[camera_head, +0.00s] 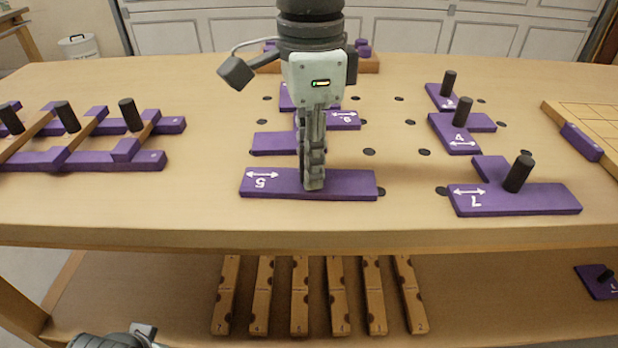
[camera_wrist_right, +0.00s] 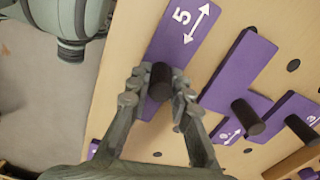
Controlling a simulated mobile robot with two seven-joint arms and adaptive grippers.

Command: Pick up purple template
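A purple template marked 5 with a double arrow (camera_head: 345,184) lies flat near the front edge of the bench; it also shows in the right wrist view (camera_wrist_right: 183,32). My right gripper (camera_head: 313,186) points straight down over it. In the right wrist view its fingers (camera_wrist_right: 160,95) stand close on both sides of the template's black peg (camera_wrist_right: 160,78) and look shut on it. The fingers hide the peg in the head view. Part of my left arm shows at the bottom left of the head view; its fingers are out of the picture.
Template 7 (camera_head: 540,199) and template 4 (camera_head: 464,143) lie to the right, with black pegs. A purple-and-wood frame (camera_head: 90,160) lies at left. A wooden tray (camera_head: 596,122) is at far right.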

